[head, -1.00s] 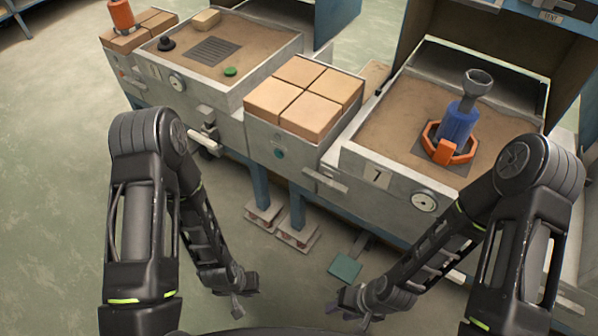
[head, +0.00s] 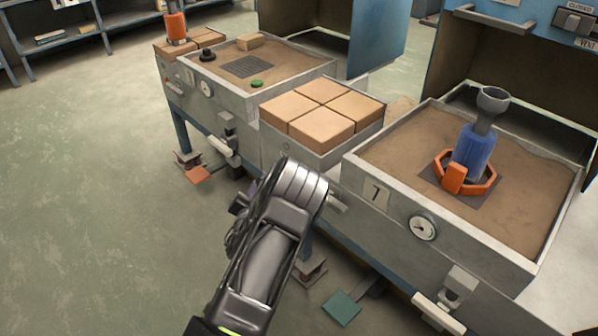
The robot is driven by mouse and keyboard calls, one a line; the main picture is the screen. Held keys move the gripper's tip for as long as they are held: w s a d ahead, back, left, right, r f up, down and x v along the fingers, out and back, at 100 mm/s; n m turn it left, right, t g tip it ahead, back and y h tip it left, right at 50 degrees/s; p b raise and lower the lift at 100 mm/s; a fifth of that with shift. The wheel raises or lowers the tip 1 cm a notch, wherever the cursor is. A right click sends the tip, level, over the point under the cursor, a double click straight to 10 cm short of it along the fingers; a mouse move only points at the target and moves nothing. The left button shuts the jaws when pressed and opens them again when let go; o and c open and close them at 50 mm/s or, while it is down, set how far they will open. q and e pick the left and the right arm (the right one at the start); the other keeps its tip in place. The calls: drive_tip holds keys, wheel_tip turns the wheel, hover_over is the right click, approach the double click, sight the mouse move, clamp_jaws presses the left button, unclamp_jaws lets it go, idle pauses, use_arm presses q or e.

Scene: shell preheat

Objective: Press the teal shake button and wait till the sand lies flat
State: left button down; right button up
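The right sand box (head: 375,192), marked 7, holds brown sand (head: 400,150) that looks uneven, with a wavy back edge. A blue cylinder with a grey cup on top (head: 474,150) stands in an orange ring (head: 452,180) there. The far-left box also holds brown sand (head: 290,62), with a small green button (head: 257,83) at its front. No teal button shows on the middle section's front, where my arm covers part of the face. A teal pedal (head: 341,307) is near the floor. My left arm reaches up from the bottom; its gripper is hidden. My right gripper is out of view.
Several tan blocks (head: 322,108) fill the tray between the boxes. A gauge (head: 423,227) and a pale handle (head: 438,312) are on the right box's front. Raised hoods stand behind both boxes. The floor at left is clear; blue shelves (head: 70,38) stand far back.

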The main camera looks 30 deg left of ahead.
use_arm(q)
drive_tip(key=shift+r, duration=0.1)
drive_tip(key=shift+w, duration=0.15)
drive_tip(key=w+d+b, duration=0.2)
drive_tip(key=w, duration=0.6)
drive_tip(key=shift+d, duration=0.25)
drive_tip(key=shift+w, duration=0.1)
idle(2.0)
drive_tip(key=shift+w+d+b, duration=0.1)
drive_tip(key=shift+w+b, duration=0.25)
drive_tip(key=shift+b, duration=0.2)
